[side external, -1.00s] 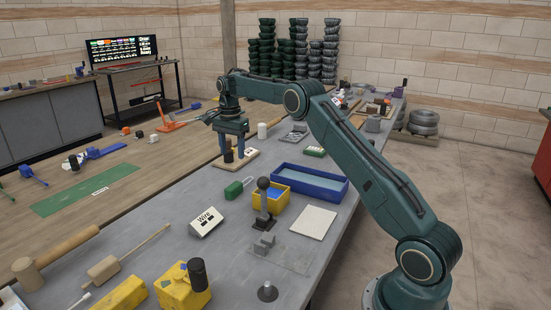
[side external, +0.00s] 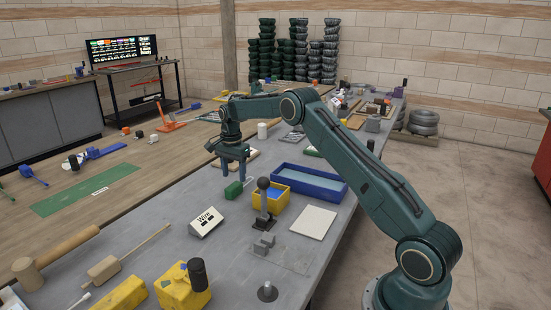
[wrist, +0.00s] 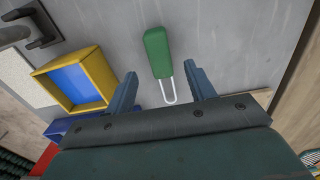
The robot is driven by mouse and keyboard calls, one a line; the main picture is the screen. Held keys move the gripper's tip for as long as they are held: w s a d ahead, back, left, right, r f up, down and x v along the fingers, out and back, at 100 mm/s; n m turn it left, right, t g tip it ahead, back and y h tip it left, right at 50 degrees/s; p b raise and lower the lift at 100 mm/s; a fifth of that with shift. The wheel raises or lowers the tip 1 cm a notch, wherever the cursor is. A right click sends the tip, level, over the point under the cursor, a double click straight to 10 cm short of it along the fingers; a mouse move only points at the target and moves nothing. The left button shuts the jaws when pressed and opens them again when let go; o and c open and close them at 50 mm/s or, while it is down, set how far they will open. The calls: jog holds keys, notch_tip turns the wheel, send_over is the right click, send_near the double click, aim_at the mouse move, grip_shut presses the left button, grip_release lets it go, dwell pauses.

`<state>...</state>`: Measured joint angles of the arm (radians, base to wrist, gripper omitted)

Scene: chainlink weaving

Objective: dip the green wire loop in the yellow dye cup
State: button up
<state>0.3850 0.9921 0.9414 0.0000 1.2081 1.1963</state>
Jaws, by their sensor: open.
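The green wire loop, a green handle with a thin pale loop at its end, lies on the grey bench; it shows in the side view (side external: 233,190) and in the wrist view (wrist: 158,52). My gripper (side external: 232,176) is open just above and behind it. In the wrist view my fingers (wrist: 160,84) stand on either side of the pale loop end, with nothing between them held. The yellow dye cup, a square yellow box with blue inside, stands to the right of the loop in the side view (side external: 285,200) and to the left in the wrist view (wrist: 103,68).
A blue tray (side external: 340,187) stands behind the yellow cup. A grey lever with a dark knob (side external: 263,184) stands directly in front of the cup.

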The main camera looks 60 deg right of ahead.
aim_at(235, 184)
jog(key=shift+f, duration=0.2)
jog(key=shift+f, duration=2.55)
jog(key=c, duration=1.1)
jog(key=shift+r, duration=0.1)
notch_tip(235, 184, up, 20)
jog(key=shift+f, duration=0.1)
